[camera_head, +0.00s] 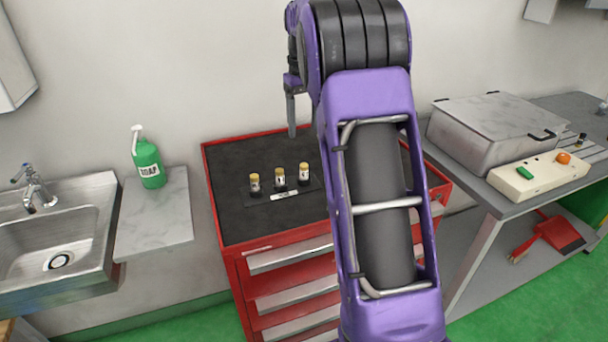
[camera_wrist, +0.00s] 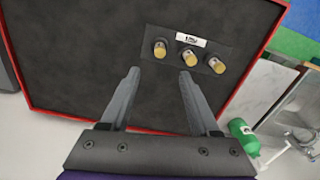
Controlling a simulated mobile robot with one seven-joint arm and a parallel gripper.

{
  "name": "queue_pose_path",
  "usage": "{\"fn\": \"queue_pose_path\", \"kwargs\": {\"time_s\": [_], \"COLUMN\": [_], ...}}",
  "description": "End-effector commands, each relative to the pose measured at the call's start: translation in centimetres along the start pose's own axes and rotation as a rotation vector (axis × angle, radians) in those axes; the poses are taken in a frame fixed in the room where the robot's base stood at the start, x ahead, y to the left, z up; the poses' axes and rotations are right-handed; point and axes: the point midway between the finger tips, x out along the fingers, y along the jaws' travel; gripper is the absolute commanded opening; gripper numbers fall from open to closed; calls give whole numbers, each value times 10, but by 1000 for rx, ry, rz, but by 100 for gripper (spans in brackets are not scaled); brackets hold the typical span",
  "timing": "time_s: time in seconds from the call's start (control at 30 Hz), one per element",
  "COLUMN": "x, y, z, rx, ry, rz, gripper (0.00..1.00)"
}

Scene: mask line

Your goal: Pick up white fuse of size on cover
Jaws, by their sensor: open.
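Three fuses with gold caps and dark-and-white bodies stand upright in a row on a dark plate (camera_head: 262,203) on the red cart: a left fuse (camera_head: 255,184), a middle fuse (camera_head: 280,178) and a right fuse (camera_head: 303,172). They show in the wrist view in reversed order, the head view's right fuse (camera_wrist: 160,49) being leftmost there. A white label (camera_head: 284,195) with dark marks, too small to read, lies beside them on the plate. My gripper (camera_wrist: 160,73) is open and empty, pointing at the cart top. In the wrist view its tips frame that leftmost fuse from a distance.
The red cart (camera_head: 233,262) has a dark top, otherwise bare where visible. My arm hides its right part. A green soap bottle (camera_head: 148,163) and sink (camera_head: 50,235) are at left. At right, a bench holds a metal box (camera_head: 480,143) and a cream switch box (camera_head: 535,180).

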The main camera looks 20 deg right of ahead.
Motion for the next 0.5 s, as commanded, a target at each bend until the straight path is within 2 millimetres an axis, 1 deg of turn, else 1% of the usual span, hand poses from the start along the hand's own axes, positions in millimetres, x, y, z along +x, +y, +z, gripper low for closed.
{"fn": "queue_pose_path", "kwargs": {"time_s": [0.03,0.2,0.33,0.5], "x": [14,48,64,73], "y": [0,0,0,0], "z": [0,0,0,0], "rx": [0,-1,-1,-1], "ry": [-3,-2,1,1], "rz": [-1,-1,1,1], "gripper": [62,62,62,62]}}
